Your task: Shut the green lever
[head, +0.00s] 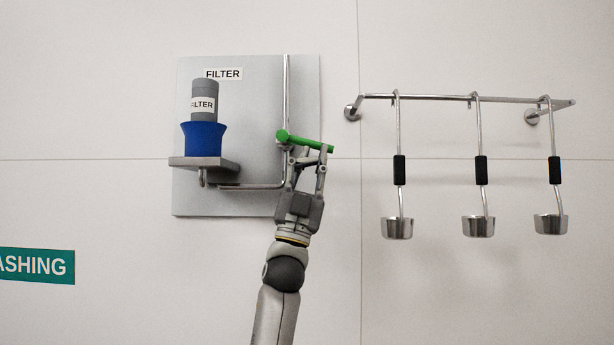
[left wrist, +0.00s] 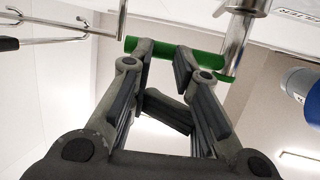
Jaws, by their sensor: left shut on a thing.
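The green lever (head: 312,143) is on the metal pipe (head: 286,90) of the filter panel. It points right from the pipe and tilts slightly down to its free end. My left gripper (head: 308,152) reaches up from below and is shut on the green lever. In the left wrist view the green lever (left wrist: 206,64) crosses behind the fingertips of my left gripper (left wrist: 164,58), which cover part of it. My right gripper is not in view.
The filter panel (head: 245,200) bears a shelf (head: 215,162) with a blue cup (head: 204,140) and a grey filter canister (head: 205,88), left of the lever. Right of it, a wall rail (head: 440,98) carries three hanging ladles (head: 478,226). The wall between panel and ladles is bare.

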